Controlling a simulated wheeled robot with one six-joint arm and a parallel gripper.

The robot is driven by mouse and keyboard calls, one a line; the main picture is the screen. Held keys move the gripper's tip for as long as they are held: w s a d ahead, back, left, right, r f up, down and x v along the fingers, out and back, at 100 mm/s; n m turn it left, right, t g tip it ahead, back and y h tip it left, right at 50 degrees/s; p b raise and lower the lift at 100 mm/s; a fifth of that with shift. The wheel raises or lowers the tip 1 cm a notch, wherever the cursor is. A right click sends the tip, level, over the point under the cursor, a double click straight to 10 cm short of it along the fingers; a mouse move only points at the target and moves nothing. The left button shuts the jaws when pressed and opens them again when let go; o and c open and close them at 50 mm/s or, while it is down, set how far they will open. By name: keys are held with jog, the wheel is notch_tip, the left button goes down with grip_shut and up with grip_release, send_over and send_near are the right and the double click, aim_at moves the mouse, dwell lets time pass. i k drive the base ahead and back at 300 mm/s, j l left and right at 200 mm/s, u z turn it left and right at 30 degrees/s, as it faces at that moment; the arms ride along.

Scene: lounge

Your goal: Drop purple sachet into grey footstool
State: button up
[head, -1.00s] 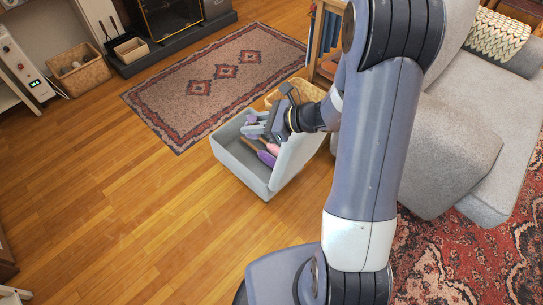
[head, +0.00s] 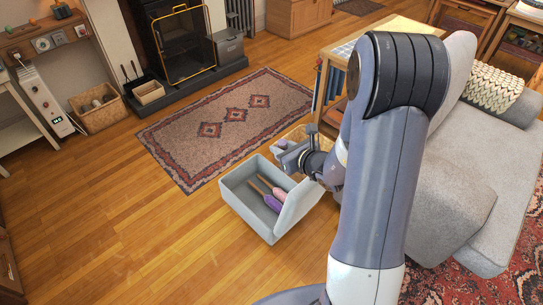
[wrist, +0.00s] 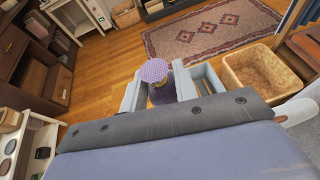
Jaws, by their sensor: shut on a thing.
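My gripper (wrist: 160,92) is shut on the purple sachet (wrist: 155,72), whose round, lighter purple top stands up between the fingers in the wrist view. In the head view my gripper (head: 289,158) is raised by the far right corner of the grey footstool (head: 234,207), and only a bit of purple (head: 282,143) shows at it. The footstool is an open box on the wooden floor, with its lid (head: 298,207) standing up along the right side. A purple item and a pink item with thin wooden handles lie inside. The footstool's inside is hidden in the wrist view.
A wicker basket (wrist: 250,72) stands just beyond the footstool, beside a wooden shelf unit. A patterned rug (head: 230,120) lies behind. A grey sofa (head: 430,195) is close on the right. The wooden floor left of the footstool is clear.

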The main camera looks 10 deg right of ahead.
aim_at(253, 205)
jog(key=i+j+z, duration=0.25)
jog(key=j, duration=0.3)
jog(key=i+j+z, duration=0.45)
jog(key=j, duration=0.2)
jog(key=j+z, duration=0.3)
jog(key=j, duration=0.2)
jog(key=i+j+z, duration=0.15)
jog(key=j+z, duration=0.15)
jog(key=j, duration=0.3)
jog(key=j+z, duration=0.3)
jog(key=j, duration=0.25)
jog(key=j+z, duration=0.1)
jog(key=j, duration=0.25)
jog(key=i+j+z, duration=0.1)
jog(key=j, duration=0.25)
